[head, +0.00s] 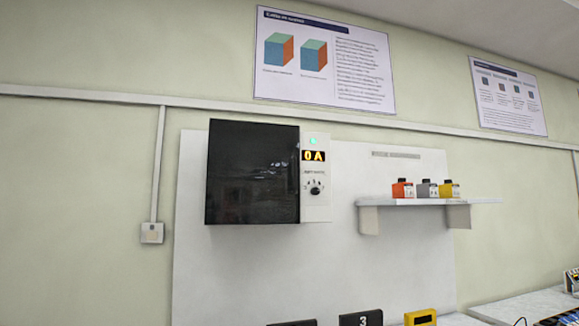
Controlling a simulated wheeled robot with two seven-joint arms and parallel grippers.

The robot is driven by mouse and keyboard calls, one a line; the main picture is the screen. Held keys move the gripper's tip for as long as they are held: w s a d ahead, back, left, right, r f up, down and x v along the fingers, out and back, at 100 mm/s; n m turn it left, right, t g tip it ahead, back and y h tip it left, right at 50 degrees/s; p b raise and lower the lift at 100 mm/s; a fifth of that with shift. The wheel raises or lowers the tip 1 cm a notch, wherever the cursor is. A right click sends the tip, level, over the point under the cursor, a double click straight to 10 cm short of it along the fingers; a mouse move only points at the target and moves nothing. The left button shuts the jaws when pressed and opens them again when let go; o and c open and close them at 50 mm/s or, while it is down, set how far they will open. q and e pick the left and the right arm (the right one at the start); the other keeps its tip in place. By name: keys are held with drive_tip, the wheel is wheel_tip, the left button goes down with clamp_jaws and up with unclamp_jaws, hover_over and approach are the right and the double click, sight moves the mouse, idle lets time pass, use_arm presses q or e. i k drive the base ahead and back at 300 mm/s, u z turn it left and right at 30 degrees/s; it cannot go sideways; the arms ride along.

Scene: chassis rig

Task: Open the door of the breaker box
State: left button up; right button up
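The breaker box is mounted on a pale wall panel, left of the middle in the head view. Its black glossy door (252,173) appears closed; I see no handle clearly. A white control strip (317,207) runs along the right side of the door. It has a green light (313,141), an orange display reading "0A" (314,156) and a dark rotary knob (315,187). Neither of my grippers shows in the head view.
A wall shelf (480,201) to the right holds red, grey and yellow small containers. Below, dark and yellow blocks (420,318) show at the bottom edge. A wall socket (152,233) sits left of the panel (240,285). The space before the box looks clear.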

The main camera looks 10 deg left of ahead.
sight(252, 176)
drive_tip(key=u, duration=0.05)
drive_tip(key=k, duration=0.8)
drive_tip(key=z, duration=0.7)
drive_tip(key=i, duration=1.45)
drive_tip(key=u, duration=0.75)
